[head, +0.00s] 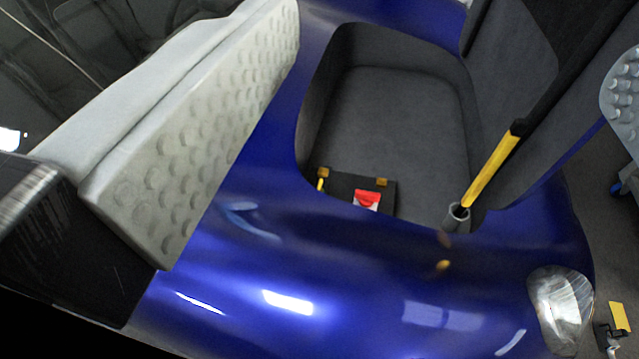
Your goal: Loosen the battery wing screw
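A dark battery (345,187) sits low in the grey-lined compartment (400,105) of a glossy blue car body. It has a red and white piece (367,199) on it and small yellow-gold parts at its upper corners. Its lower part is hidden behind the blue rim. I cannot tell which small part is the wing screw. My gripper (450,55) is open, with one dimpled grey finger large at the left and part of the other at the right edge. Nothing is seen between the fingers. The gripper is apart from the battery.
A yellow and black rod (490,170) slants up from a grey socket at the compartment's right corner. A dark panel (510,65) stands at the right. Blue bodywork (340,270) curves in front, with a headlamp (561,308) at lower right. The compartment's middle is clear.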

